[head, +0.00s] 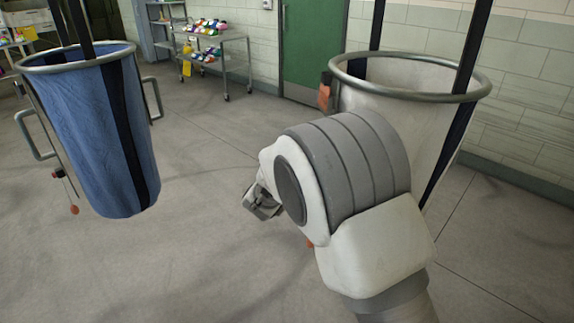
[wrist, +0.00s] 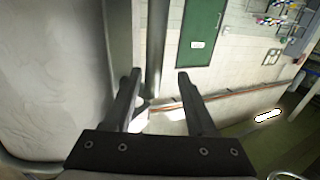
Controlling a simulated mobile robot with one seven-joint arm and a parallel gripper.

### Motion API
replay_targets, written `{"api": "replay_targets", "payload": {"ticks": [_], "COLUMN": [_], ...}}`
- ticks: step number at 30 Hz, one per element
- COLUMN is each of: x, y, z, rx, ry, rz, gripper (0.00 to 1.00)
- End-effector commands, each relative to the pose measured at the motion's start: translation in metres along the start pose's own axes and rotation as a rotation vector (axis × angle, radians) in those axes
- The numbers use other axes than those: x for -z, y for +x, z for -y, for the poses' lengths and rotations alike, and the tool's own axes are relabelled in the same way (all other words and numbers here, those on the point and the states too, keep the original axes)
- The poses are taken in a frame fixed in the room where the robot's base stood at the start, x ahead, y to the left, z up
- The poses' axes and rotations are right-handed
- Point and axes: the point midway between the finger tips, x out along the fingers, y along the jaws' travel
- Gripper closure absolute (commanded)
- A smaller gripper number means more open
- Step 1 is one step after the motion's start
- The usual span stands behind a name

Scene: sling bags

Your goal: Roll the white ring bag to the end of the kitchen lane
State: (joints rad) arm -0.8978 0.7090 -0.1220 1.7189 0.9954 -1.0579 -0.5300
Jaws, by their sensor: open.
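The white ring bag (head: 395,75) hangs open under a grey metal ring at the right of the head view, on dark straps. My arm hides much of its front and lower part. Its pale side fills the left of the wrist view (wrist: 50,80). My gripper (head: 262,203) is left of the bag in the head view, partly hidden by my wrist. In the wrist view my gripper (wrist: 158,80) is open, fingers apart. A grey upright bar (wrist: 157,45), seemingly the bag's side handle, shows between the fingertips. I cannot tell whether they touch it.
A blue ring bag (head: 100,130) with side handles hangs at the left. A wheeled shelf cart (head: 225,55) with colourful items stands at the back. A green door (head: 312,50) is in the tiled wall. The grey floor (head: 200,130) between the bags is clear.

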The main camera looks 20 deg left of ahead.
Motion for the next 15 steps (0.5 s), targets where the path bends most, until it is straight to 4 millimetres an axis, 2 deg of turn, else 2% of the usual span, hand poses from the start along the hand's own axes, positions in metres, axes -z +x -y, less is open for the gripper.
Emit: {"api": "replay_targets", "payload": {"ticks": [1, 6, 10, 15], "x": [0.001, 0.001, 0.001, 0.001], "y": [-0.014, -0.056, -0.082, -0.102], "z": [0.001, 0.002, 0.002, 0.002], "rx": [0.004, 0.006, 0.006, 0.005], "ry": [0.0, -0.001, 0.0, 0.001], "rz": [0.001, 0.0, 0.0, -0.001], "gripper": [0.43, 0.43, 0.43, 0.43]}}
